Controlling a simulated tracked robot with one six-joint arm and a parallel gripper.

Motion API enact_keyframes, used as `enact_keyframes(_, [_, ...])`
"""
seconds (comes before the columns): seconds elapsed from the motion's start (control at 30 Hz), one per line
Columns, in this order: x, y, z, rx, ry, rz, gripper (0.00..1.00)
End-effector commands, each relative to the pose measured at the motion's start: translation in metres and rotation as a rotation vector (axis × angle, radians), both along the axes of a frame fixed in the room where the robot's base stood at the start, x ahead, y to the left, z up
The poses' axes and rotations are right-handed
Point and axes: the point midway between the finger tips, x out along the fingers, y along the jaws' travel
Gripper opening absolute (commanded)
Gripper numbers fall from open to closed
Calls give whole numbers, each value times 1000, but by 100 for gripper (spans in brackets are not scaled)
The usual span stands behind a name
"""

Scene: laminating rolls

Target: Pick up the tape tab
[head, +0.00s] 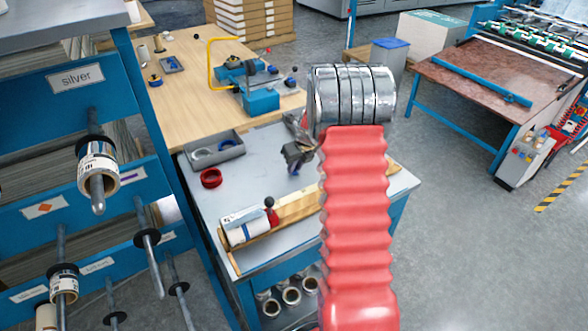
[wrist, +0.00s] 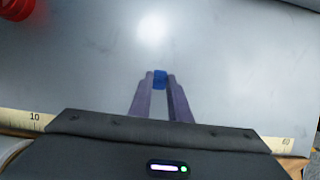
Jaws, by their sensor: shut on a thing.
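In the wrist view, my gripper (wrist: 160,80) points down at the grey metal tabletop (wrist: 230,60). Its two dark purple-grey fingers are shut on a small blue piece, the tape tab (wrist: 160,77), which shows between the fingertips. I cannot tell whether the tab touches the tabletop. In the head view, my gripper (head: 296,168) is over the grey bench, partly hidden behind my red-sleeved arm, and the tab cannot be made out there.
A red ring (head: 211,178) lies left of my gripper, with a grey tray (head: 214,150) behind it. A wooden board (head: 290,208) with a ruler edge and a white roll (head: 243,231) lie along the front. A rack of rolls on rods stands at the left (head: 75,76).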

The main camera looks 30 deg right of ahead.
Motion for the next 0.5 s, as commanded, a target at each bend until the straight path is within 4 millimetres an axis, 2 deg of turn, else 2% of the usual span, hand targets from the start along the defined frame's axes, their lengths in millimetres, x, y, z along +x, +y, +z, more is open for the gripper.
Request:
enact_keyframes(0.17, [1, -1, 20, -2, -4, -1, 0])
enact_keyframes(0.5, [1, -1, 78, -2, -3, -1, 0])
